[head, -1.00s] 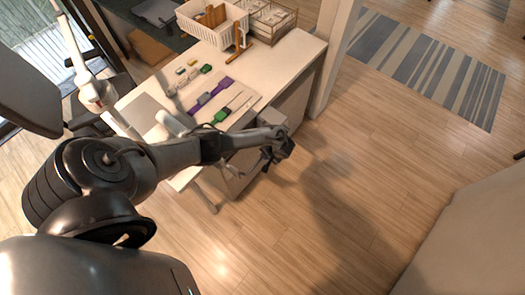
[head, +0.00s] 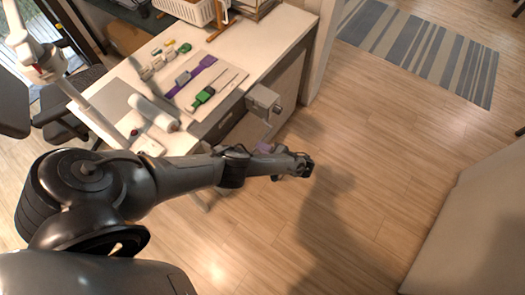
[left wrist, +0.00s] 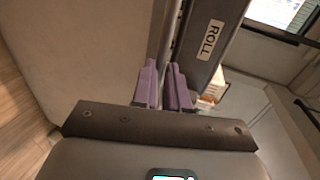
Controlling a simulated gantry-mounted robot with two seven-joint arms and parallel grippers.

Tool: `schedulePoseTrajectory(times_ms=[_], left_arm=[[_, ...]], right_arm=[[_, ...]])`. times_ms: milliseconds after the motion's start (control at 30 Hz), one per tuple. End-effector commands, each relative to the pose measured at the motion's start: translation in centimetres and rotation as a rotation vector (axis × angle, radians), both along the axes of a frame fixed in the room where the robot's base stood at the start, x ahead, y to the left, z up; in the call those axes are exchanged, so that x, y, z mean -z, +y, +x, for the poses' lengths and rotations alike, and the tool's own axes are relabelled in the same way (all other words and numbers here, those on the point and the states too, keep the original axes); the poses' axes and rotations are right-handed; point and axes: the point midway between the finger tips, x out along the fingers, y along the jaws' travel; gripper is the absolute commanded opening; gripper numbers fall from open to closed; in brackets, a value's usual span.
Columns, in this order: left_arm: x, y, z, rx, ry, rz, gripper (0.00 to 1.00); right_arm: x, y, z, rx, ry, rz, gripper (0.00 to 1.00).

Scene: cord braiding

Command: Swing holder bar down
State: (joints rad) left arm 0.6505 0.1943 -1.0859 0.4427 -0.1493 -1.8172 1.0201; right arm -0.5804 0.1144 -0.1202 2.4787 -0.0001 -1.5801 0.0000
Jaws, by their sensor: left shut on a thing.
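My left gripper (head: 265,147) is beyond the front edge of the table, in front of a grey box-shaped bracket (head: 262,101). In the left wrist view its purple fingers (left wrist: 164,86) are closed around a thin metal rod, which I take to be the holder bar (left wrist: 172,35). The bar runs up from the fingers beside a dark grey panel labelled "ROLL" (left wrist: 208,42). In the head view the bar is too small to make out clearly, and my own wrist partly covers the area. My right gripper is not in view.
The white table (head: 262,42) carries a board with purple and green tools (head: 194,78), a white roll (head: 153,112), several small blocks (head: 164,56) and a white basket (head: 187,9). The wooden floor (head: 370,140) right of the table is clear.

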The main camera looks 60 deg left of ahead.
Motion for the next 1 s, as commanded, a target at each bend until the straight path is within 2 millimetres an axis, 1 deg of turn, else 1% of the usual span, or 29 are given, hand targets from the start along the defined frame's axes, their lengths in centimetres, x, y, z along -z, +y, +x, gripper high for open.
schedulePoseTrajectory(times_ms=[33,200,367,733,767,900,1000], left_arm=[[0.7,0.0,0.0,-0.001,0.006,0.021,0.0],[0.7,0.1,0.0,0.0,0.024,0.068,0.0],[0.7,0.1,0.0,0.001,0.03,0.086,0.0],[0.7,0.1,0.0,0.001,0.032,0.086,0.0],[0.7,0.1,0.0,0.001,0.032,0.086,0.16],[0.7,0.1,0.0,0.001,0.032,0.086,0.38],[0.7,0.1,0.0,0.001,0.032,0.087,0.39]], right_arm=[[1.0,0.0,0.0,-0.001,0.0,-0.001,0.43],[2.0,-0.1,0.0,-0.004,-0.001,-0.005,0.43],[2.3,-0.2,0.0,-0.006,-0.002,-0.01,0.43],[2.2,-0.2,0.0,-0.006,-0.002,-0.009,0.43],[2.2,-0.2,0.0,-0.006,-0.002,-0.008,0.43],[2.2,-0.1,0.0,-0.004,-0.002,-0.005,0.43],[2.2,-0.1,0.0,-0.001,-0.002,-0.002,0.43]])
